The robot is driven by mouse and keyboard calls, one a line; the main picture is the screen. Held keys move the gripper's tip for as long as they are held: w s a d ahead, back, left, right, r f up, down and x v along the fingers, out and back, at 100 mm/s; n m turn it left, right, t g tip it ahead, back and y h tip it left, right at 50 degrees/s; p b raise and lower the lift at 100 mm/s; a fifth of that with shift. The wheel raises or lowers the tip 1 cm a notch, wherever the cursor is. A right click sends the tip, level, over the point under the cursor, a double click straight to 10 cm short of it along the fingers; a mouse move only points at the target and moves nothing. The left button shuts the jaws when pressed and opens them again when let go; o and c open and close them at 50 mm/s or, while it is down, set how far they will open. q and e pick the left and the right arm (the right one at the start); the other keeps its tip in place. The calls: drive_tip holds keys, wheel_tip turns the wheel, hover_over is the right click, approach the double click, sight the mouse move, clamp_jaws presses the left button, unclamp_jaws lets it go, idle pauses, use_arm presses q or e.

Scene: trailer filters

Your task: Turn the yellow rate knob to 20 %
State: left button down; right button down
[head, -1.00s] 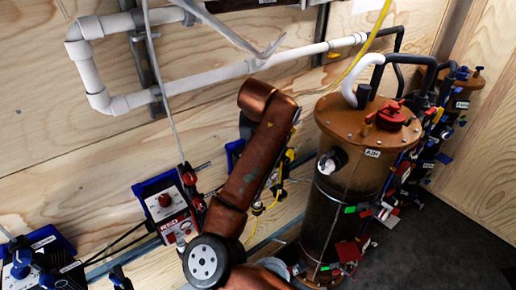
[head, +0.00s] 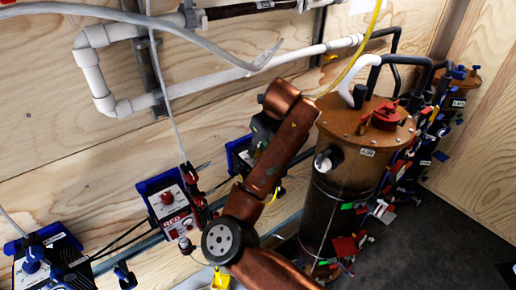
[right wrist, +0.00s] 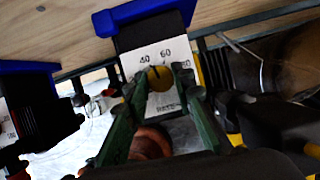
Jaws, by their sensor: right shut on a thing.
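The yellow rate knob (right wrist: 160,78) sits on a white dial plate (right wrist: 150,56) marked 40, 60, 80 and RATE in the right wrist view. Its dark pointer line points roughly up, between 40 and 60. My right gripper (right wrist: 161,86) has its two green fingers on either side of the knob, shut on it. In the head view my copper right arm hides the knob, and the blue-edged pump box (head: 238,150) behind it is only partly visible. My left gripper is not in view.
A red-faced pump (head: 175,202) and a blue-edged pump (head: 45,255) stand to the left along the wall. A large brown tank (head: 350,190) with hoses and valves stands close on the right. White pipe (head: 210,80) runs along the wall above.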

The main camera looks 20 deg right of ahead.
drive_tip(key=shift+r, duration=0.15)
drive_tip(key=c, duration=1.6)
unclamp_jaws()
drive_tip(key=v, duration=1.1)
drive_tip(key=shift+s+d+r, duration=0.1)
drive_tip(key=shift+s+r, duration=0.1)
drive_tip(key=shift+r, duration=0.15)
